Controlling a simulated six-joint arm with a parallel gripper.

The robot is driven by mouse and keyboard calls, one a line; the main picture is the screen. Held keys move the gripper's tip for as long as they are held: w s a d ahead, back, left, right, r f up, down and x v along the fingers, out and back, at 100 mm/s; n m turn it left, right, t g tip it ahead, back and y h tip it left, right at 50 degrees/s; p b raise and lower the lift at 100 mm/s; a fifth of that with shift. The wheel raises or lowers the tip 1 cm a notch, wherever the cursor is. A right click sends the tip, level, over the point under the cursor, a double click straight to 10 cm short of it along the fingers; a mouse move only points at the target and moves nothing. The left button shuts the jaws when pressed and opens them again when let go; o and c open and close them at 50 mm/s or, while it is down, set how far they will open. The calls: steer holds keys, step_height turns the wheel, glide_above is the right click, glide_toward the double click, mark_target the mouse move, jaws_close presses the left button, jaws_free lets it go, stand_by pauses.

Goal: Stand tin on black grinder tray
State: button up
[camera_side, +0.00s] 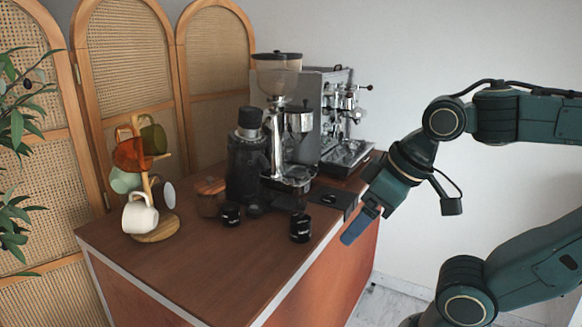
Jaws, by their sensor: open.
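A small black tin with a white label (300,228) stands upright on the wooden cart top, near its right front edge. A second small black container (231,214) stands to its left; which of the two is the task's tin is not certain. The black grinder (244,168) stands behind them, with a low black base (262,208) at its foot that may be the tray. My gripper (352,233) points down and left, with blue fingers, to the right of the labelled tin and apart from it. It is open and empty; the gap between its fingers is hard to see.
A silver grinder (278,120) and an espresso machine (340,115) stand at the back. A black mat (333,198) with a small item lies at the right edge. A mug tree (155,228) stands at left. The front left of the cart top (215,265) is clear.

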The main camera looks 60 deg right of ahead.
steer(key=shift+w, duration=0.1)
stand_by(0.3)
steer(key=w+d+r+n, duration=0.1)
steer(key=w+d+r, duration=0.15)
steer(key=w, duration=0.85)
steer(key=w+d+r+n, duration=0.1)
steer(key=w+d, duration=0.2)
steer(key=w, duration=0.8)
steer(key=w+d+f, duration=0.5)
steer(key=w+f, duration=0.1)
steer(key=w, duration=0.2)
steer(key=w+d+f+n+g+y, duration=0.1)
steer(key=w+d+f, duration=0.4)
steer(key=w, duration=0.3)
steer(key=shift+w+d+f, duration=0.2)
steer(key=shift+d+f, duration=0.2)
steer(key=shift+d, duration=0.25)
glide_above(239, 222)
steer(key=shift+w+d+f, duration=0.15)
steer(key=shift+f, duration=1.15)
steer(key=shift+w+d+f, duration=0.1)
steer(key=shift+d+f, duration=0.05)
steer(key=shift+f, duration=1.2)
steer(key=shift+w+d+f, duration=0.15)
steer(key=shift+f, duration=1.15)
